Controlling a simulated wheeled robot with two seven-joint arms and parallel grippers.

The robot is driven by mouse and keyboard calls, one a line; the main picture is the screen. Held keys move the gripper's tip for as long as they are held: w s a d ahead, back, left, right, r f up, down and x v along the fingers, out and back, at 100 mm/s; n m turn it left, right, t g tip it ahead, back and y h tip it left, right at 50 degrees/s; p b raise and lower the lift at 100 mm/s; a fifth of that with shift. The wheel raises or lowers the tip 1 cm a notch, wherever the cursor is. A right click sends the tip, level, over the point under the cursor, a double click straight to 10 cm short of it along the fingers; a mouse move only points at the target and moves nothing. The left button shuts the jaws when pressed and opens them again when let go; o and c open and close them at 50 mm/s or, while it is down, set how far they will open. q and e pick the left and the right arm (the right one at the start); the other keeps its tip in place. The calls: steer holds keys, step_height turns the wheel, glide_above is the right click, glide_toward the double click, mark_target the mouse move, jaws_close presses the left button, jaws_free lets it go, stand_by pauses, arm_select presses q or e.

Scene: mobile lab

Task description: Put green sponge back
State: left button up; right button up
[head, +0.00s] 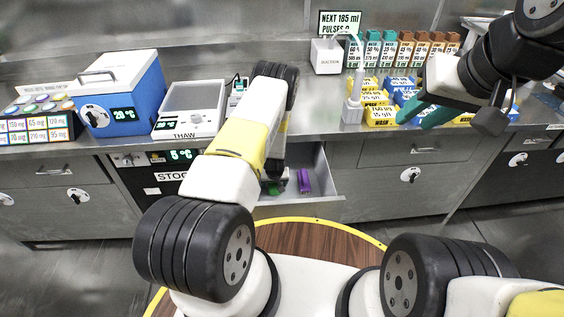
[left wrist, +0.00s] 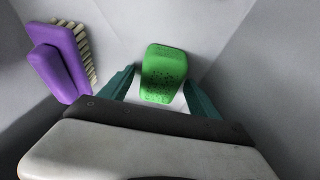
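The green sponge (left wrist: 162,74), with dark speckles on its front, is in the drawer (head: 325,185) below the counter. My left gripper (left wrist: 160,92) reaches down into this drawer. In the left wrist view its teal fingers are apart, one on each side of the sponge, with gaps between them and it. In the head view my left arm hides most of this spot; a bit of green (head: 273,188) shows there. My right gripper (head: 426,112) hangs over the counter at the right, its teal fingers apart and nothing seen between them.
A purple brush (left wrist: 62,58) with pale bristles lies in the drawer left of the sponge; it also shows in the head view (head: 304,180). On the counter stand a blue cooler (head: 130,95), a thaw unit (head: 190,108), yellow bins (head: 380,115) and a row of coloured boxes.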

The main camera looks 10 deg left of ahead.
arm_select(q)
steer(key=shift+r, duration=0.2)
steer(key=s+d+r+h, duration=0.1)
steer(key=s+d+r, duration=0.15)
steer(key=r, duration=1.25)
steer(key=s+d+r+m+t+h, duration=0.1)
steer(key=s+r, duration=0.3)
steer(key=r, duration=1.1)
steer(key=s+d+r+h, duration=0.1)
steer(key=s+d+r, duration=0.15)
steer(key=r, duration=1.25)
steer(key=s+r+m, duration=0.1)
steer(key=s+r, duration=0.6)
steer(key=s, duration=0.5)
steer(key=s+a+r+m+t, duration=0.1)
steer(key=s+r, duration=0.7)
steer(key=s, duration=0.4)
steer(key=shift+r+m, duration=0.3)
steer(key=shift+m, duration=0.1)
steer(key=shift+s+a, duration=0.15)
steer(key=shift+a, duration=0.05)
